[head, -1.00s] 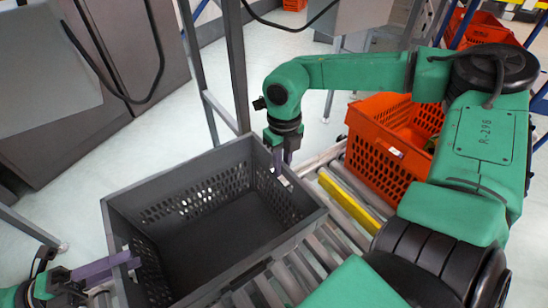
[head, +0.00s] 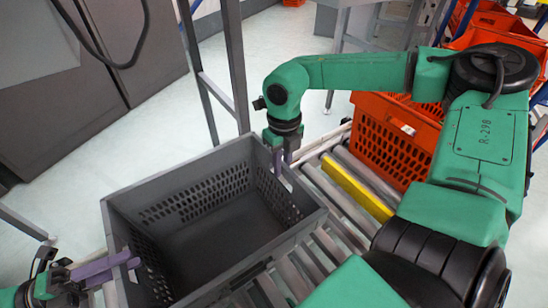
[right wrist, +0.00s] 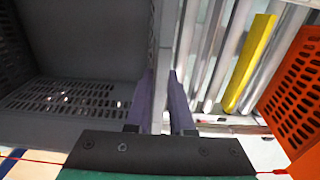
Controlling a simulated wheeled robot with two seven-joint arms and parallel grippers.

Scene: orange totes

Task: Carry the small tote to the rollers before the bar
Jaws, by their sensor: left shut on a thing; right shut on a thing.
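The small grey tote (head: 225,273) is empty and open at the top. It is held over the roller conveyor (head: 325,240); whether it touches the rollers I cannot tell. My left gripper (head: 128,262) is shut on its left wall. My right gripper (head: 281,160) is shut on its far right wall; the right wrist view shows the fingers (right wrist: 162,85) on either side of the wall's edge. The yellow bar (head: 355,188) lies across the rollers, to the right of the tote and apart from it. Rollers show between tote and bar.
A large orange tote (head: 385,150) stands just beyond the yellow bar. A grey metal post (head: 234,60) rises close behind the grey tote. More orange totes (head: 490,25) are at the back right.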

